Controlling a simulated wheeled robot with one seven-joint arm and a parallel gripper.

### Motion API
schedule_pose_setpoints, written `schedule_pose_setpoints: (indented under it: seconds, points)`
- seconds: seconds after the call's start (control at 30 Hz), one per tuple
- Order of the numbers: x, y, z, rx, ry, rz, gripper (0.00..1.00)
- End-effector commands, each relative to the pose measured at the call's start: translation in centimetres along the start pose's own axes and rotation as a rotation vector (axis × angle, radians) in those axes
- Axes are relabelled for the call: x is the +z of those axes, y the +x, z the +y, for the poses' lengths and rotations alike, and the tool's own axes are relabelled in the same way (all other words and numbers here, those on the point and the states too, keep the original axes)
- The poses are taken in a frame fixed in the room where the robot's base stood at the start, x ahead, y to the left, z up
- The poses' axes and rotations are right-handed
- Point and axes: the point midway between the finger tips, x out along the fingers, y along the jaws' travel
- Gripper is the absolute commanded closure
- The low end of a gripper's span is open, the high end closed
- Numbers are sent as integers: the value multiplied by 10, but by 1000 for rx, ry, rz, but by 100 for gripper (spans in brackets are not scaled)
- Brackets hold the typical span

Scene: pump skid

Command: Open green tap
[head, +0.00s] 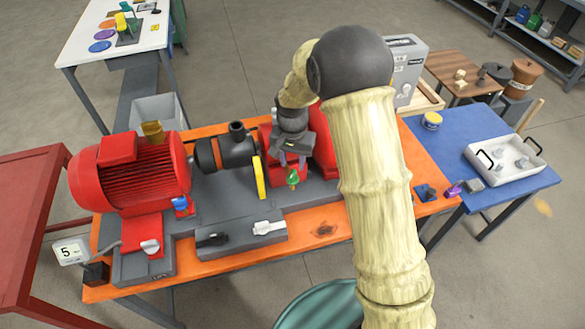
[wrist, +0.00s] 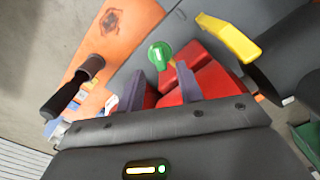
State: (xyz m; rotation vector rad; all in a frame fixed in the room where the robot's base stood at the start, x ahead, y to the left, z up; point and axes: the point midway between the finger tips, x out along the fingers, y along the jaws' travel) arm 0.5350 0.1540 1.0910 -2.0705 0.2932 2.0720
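The green tap (head: 293,178) sits on the front of a red block on the pump skid. It also shows in the wrist view (wrist: 160,54), with a round green head just beyond my fingertips. My gripper (head: 292,161) is above and behind the tap in the head view, pointing down. In the wrist view my gripper (wrist: 164,84) is open, with its two grey fingers apart and nothing held between them. The tap head lies ahead of the gap between the fingers. I cannot tell whether a finger touches the tap's stem.
A yellow lever (head: 260,177) stands left of the tap and also shows in the wrist view (wrist: 230,38). A grey box with black and white levers (head: 268,228) lies in front. A red motor (head: 130,172) is at left.

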Motion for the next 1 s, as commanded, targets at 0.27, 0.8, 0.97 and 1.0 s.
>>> schedule_pose_setpoints:
  seconds: [0.27, 0.8, 0.97, 1.0]
  points:
    - [0, 40, 0, 1, 0, -1, 64]
    - [0, 49, 0, 0, 0, 1, 93]
    - [0, 49, 0, 0, 0, 1, 100]
    - [0, 49, 0, 0, -1, 1, 100]
